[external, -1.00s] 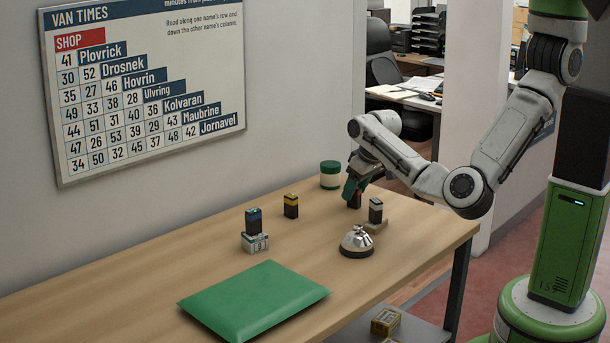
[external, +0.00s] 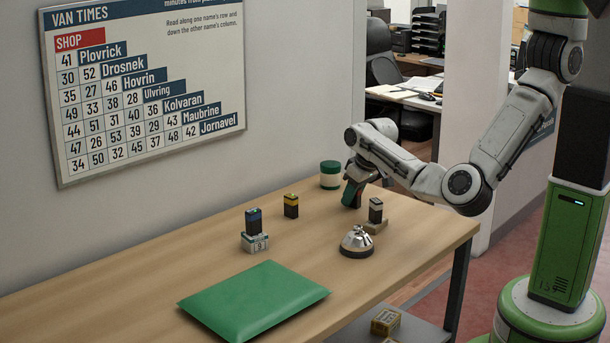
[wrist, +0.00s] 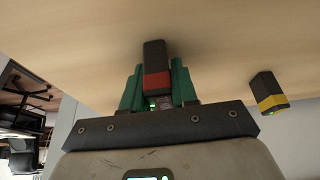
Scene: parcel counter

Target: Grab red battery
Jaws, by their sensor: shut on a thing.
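The red battery (wrist: 156,70) is a dark block with a red band, seen in the wrist view between the green fingers of my gripper (wrist: 158,85). My gripper is shut on it. In the external view my gripper (external: 352,192) is low over the far part of the table, and the battery is mostly hidden by the fingers there. I cannot tell whether the battery touches the tabletop.
A white-banded battery (external: 376,209) stands on a small block (external: 375,227) close to my gripper, with a bell (external: 357,243) in front. A green-and-white jar (external: 330,174) is behind. A yellow-banded battery (external: 291,206), a blue-banded battery (external: 253,221) and a green parcel (external: 253,300) are left.

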